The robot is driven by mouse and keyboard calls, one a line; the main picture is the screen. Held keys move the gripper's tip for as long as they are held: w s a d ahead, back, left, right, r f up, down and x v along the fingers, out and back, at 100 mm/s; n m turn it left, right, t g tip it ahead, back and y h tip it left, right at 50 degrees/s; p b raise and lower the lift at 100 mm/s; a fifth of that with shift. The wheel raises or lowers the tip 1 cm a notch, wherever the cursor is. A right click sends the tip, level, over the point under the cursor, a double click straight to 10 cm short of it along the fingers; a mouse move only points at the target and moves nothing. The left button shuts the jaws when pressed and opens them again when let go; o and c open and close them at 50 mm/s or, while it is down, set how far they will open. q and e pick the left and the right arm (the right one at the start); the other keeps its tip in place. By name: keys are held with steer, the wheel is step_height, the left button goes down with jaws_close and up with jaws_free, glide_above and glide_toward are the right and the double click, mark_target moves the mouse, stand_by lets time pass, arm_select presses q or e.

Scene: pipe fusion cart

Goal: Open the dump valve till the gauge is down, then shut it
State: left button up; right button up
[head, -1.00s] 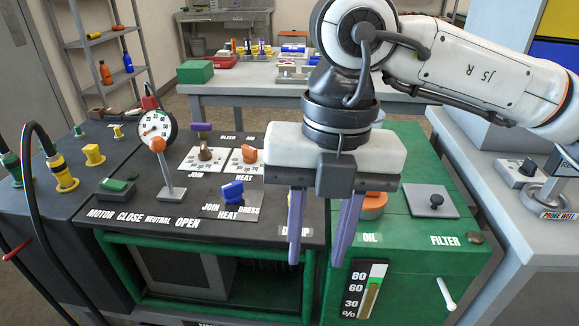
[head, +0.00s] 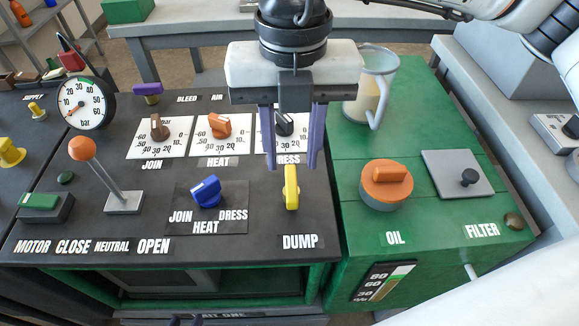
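The yellow dump valve handle (head: 291,187) stands behind the DUMP label, its long side running front to back. My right gripper (head: 293,165) is open and empty, fingers pointing down, just above and behind the handle; I cannot tell whether they touch it. The round white pressure gauge (head: 85,103) is at the left. Its red needle appears to point to the lower left, near the low numbers, but the exact reading is too small to tell. Two dark tips at the bottom edge look like my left gripper (head: 187,321); the rest of it is out of view.
An orange-knobbed lever (head: 82,149) stands by the CLOSE, NEUTRAL and OPEN labels. A blue switch (head: 207,191) is left of the dump handle. Dials (head: 219,126) lie behind. An orange oil cap (head: 386,185) and a clear jug (head: 371,90) are on the green tank.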

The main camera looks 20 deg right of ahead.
mark_target(292, 182)
step_height(292, 182, down, 6)
steer(key=shift+r, duration=0.1)
steer(key=shift+w, duration=0.1)
jaws_close()
steer(key=shift+n+b, duration=0.3)
steer(key=shift+b, duration=0.45)
